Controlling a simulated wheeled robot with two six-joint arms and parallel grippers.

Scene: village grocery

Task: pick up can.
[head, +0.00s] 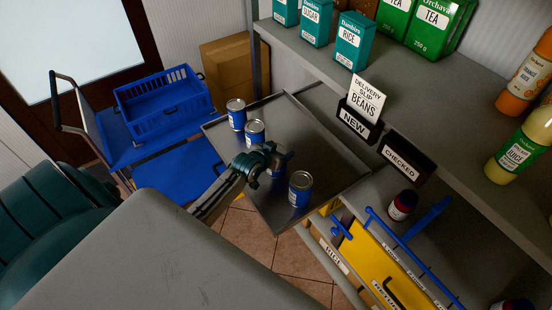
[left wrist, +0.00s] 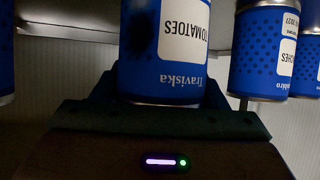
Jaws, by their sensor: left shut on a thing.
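My left gripper (head: 270,158) reaches in over a grey metal tray (head: 262,199) from the left. It is shut on a blue can of tomatoes (left wrist: 161,78), which shows upside down between the fingers in the left wrist view. In the head view the gripper mostly hides this can. Other blue cans stand on the tray: one at the far left corner (head: 236,116), one beside it (head: 255,134), and one nearer on the right (head: 300,189). In the left wrist view a neighbouring can (left wrist: 262,55) is to the right, apart from the held one. My right gripper is not in view.
A shelf (head: 399,86) with tins and bottles overhangs the tray's right side. A "NEW" holder (head: 354,122) with a beans slip and a "CHECKED" sign (head: 406,160) stand beside the tray. A blue trolley (head: 178,173) with a blue crate (head: 165,119) stands to the left.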

